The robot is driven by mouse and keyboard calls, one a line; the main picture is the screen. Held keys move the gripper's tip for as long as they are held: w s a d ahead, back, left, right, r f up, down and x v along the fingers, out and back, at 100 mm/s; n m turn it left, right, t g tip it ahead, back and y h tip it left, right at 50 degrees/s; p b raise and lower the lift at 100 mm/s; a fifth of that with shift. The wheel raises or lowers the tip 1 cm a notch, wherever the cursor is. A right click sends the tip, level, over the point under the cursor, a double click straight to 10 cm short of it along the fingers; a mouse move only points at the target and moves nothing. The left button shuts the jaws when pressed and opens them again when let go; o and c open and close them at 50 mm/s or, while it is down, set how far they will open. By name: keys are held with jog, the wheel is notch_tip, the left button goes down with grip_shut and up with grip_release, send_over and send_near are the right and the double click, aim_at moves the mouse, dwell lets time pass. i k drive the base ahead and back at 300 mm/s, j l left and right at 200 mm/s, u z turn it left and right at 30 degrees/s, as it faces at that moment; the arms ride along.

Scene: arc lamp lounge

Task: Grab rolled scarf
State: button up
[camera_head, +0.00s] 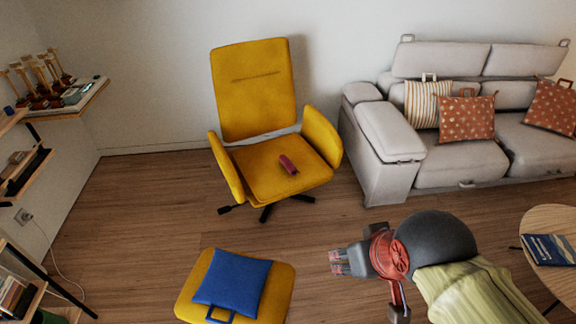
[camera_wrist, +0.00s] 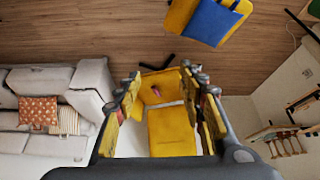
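The rolled scarf (camera_head: 288,164) is a small dark pink roll lying on the seat of the yellow armchair (camera_head: 252,92). In the wrist view, the scarf (camera_wrist: 155,91) shows small and far off, between my fingers, on the yellow seat; this view is upside down. My gripper (camera_head: 337,262) is in the lower right of the head view, above the floor, pointing left. It is well apart from the scarf and the chair. In the wrist view, my gripper's (camera_wrist: 165,98) two fingers stand wide apart with nothing held between them.
A yellow footstool (camera_head: 276,290) with a blue cushion (camera_head: 232,282) stands in front of the chair. A grey sofa (camera_head: 390,138) with patterned cushions is at right. A round wooden table (camera_head: 545,222) bears a blue book. Shelves (camera_head: 30,170) line the left wall. Wooden floor between is clear.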

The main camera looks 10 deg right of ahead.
aim_at(292, 169)
jog(key=l, duration=0.3)
jog(key=i+l, duration=0.15)
jog(key=l, duration=0.15)
jog(key=i+l+z, duration=0.3)
jog(key=i+l, duration=0.75)
jog(key=i+j+z, duration=0.15)
jog(key=i+j, duration=0.4)
jog(key=i+j+z, duration=0.1)
jog(key=i+j, duration=0.45)
jog(key=j, duration=0.1)
